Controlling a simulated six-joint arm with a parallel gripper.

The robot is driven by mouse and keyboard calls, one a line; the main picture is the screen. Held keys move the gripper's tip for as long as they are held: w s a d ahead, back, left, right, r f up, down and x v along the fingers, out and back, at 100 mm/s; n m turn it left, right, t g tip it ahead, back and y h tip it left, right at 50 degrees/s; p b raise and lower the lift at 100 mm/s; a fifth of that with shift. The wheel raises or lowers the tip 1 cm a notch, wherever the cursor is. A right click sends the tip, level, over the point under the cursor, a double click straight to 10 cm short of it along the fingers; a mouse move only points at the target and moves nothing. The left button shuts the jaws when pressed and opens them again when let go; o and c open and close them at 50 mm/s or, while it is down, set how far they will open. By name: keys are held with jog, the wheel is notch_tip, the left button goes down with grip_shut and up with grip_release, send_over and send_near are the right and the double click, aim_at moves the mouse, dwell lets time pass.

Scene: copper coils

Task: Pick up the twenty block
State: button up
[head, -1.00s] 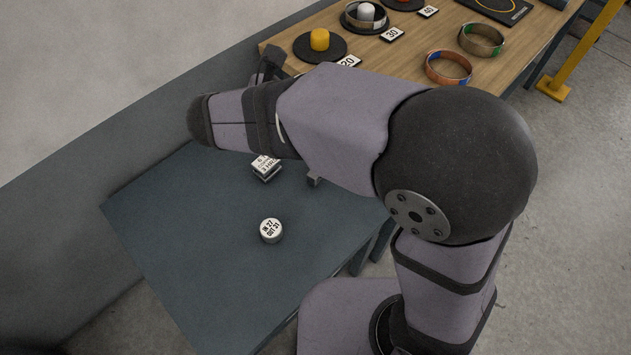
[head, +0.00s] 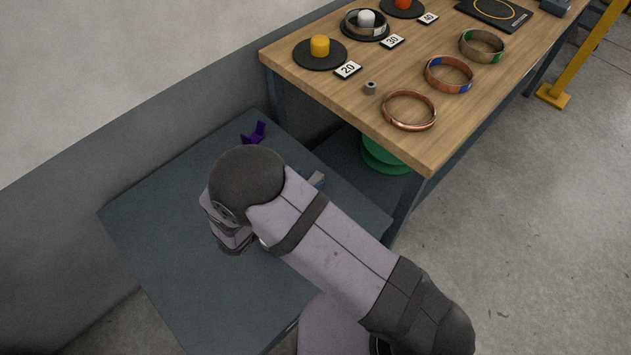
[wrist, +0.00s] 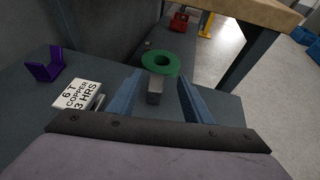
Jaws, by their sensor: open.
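A small plain grey block (wrist: 155,92) lies on the dark table; it also shows in the head view (head: 317,178), partly hidden by my arm. No number is readable on it. My gripper (wrist: 157,78) is open, with its two blue-grey fingers either side of the block in the wrist view; I cannot tell whether they reach it.
A white block lettered "6 T COPPER 3 HRS" (wrist: 78,94) and a purple bracket (wrist: 45,66) lie left of my fingers. A green ring (wrist: 175,66) lies beyond under the wooden bench (head: 300,65). Copper rings (head: 410,110) rest on the bench.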

aim_at(316, 180)
jog(key=shift+f, duration=2)
jog(key=shift+a+p+x, duration=0.2)
jog(key=shift+p+x, duration=0.25)
jog(key=shift+x, duration=3.2)
jog(key=shift+f, duration=0.2)
grip_shut()
